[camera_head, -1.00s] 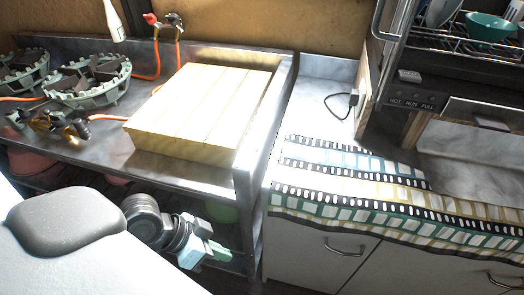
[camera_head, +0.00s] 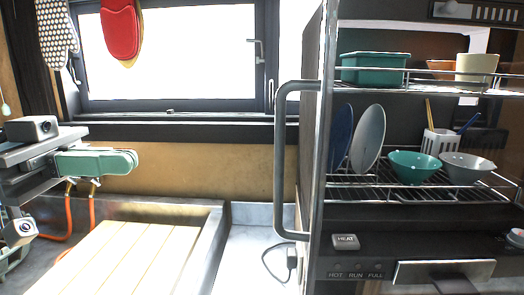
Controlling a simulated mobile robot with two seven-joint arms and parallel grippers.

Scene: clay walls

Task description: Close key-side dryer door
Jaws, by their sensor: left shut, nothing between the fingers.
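The dish dryer stands at the right with its front open, its racks and dishes showing. Its left door (camera_head: 314,130) is swung out and seen almost edge-on. A long grey bar handle (camera_head: 281,160) stands off its left face. This door is on the side of the HEAT key (camera_head: 345,241). My left gripper (camera_head: 136,159), with green fingers, comes in from the left edge. It is shut and empty, well left of the handle and apart from it. My right gripper is not in view.
The dryer racks hold a green tub (camera_head: 375,69), plates (camera_head: 369,138) and bowls (camera_head: 413,167). A wooden board (camera_head: 115,258) covers the sink at lower left. A cord (camera_head: 270,262) lies on the counter. Open space lies between my left gripper and the handle.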

